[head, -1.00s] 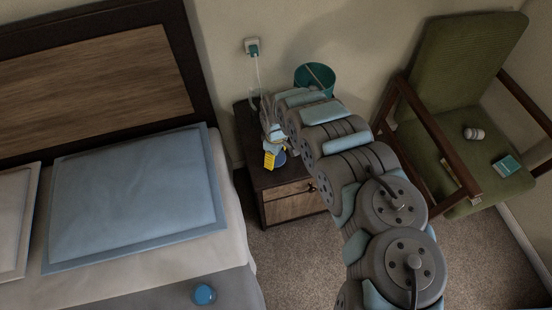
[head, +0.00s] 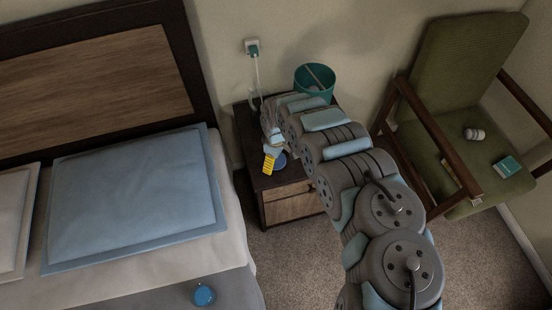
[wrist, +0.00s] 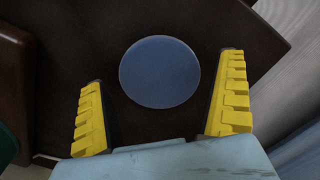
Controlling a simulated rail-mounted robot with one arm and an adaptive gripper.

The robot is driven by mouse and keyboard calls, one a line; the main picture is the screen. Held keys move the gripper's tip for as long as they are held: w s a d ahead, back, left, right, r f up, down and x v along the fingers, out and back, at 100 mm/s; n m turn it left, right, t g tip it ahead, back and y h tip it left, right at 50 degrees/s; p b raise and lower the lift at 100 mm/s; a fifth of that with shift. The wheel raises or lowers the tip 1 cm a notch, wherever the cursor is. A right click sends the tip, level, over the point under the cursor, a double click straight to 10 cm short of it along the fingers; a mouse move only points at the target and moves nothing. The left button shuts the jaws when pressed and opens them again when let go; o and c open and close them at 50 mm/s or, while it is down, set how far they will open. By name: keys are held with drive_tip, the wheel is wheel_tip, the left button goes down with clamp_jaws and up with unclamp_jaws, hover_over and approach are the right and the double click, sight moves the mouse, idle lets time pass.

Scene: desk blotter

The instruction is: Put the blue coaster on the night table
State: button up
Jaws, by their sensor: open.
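The blue coaster (wrist: 160,72) is a flat round disc lying on the dark top of the night table (head: 257,184). In the head view the coaster (head: 280,160) shows only partly, beside my gripper (head: 270,161). In the wrist view my gripper (wrist: 164,78) is open, with one yellow-padded finger on each side of the coaster. There is a visible gap between each finger and the disc. Nothing is held between the fingers. The head view shows the gripper pointing down over the front part of the table top.
A teal bin (head: 315,82) is behind my arm. A white cord hangs from a wall plug (head: 252,47) behind the table. The bed (head: 135,195) is left, with a round blue object (head: 204,295) on it. A green armchair (head: 455,130) stands right.

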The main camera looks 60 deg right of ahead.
sight(276, 160)
wheel_tip(276, 160, up, 12)
drive_tip(key=p, duration=0.3)
idle(0.4)
idle(0.5)
